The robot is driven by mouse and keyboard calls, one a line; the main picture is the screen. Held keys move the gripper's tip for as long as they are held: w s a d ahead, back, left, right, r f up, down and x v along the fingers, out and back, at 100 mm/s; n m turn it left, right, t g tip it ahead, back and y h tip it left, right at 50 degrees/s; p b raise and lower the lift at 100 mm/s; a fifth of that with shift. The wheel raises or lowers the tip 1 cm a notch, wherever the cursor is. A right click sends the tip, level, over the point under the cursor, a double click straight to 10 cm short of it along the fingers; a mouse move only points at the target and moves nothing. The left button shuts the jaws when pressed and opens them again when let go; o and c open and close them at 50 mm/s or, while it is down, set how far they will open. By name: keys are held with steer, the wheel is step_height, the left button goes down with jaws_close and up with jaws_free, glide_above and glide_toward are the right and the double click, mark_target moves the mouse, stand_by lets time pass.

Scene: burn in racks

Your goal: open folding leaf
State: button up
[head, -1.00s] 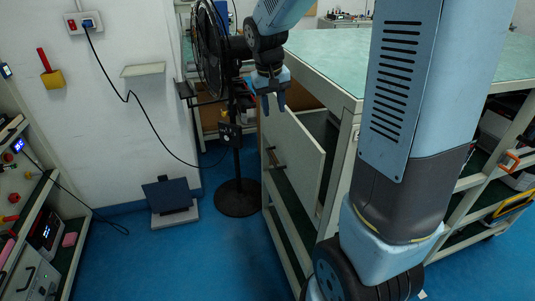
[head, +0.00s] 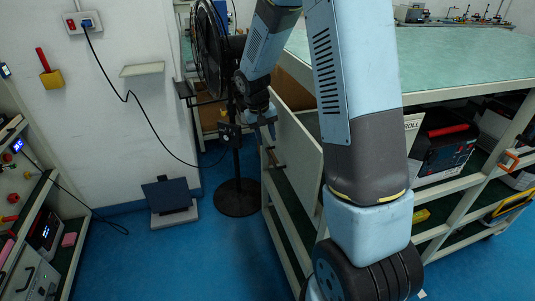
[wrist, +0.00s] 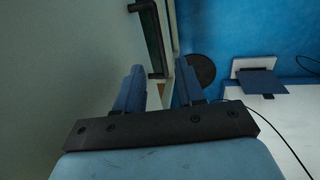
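A pale upright panel, which looks like the leaf (head: 298,142), hangs at the near left end of the green-topped bench. A dark bar handle (head: 276,158) sits on its face; the handle also shows at the top of the wrist view (wrist: 150,38). My gripper (head: 263,130) is at the panel's left edge, above the handle. In the wrist view my two blue fingers (wrist: 160,88) are apart, with the panel's pale edge seen between them and its face filling the left. I cannot tell whether either finger touches the panel. Nothing is held.
A black floor fan (head: 236,195) stands just left of the bench. A dark blue plate on a pale base (head: 172,196) lies by the wall. A rack (head: 40,240) with equipment stands at far left.

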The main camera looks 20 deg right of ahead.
mark_target(271, 157)
steer(key=f, duration=0.2)
steer(key=d+f, duration=0.1)
steer(key=f, duration=0.4)
steer(key=shift+d+f, duration=0.25)
steer(key=shift+f, duration=0.1)
jaws_close()
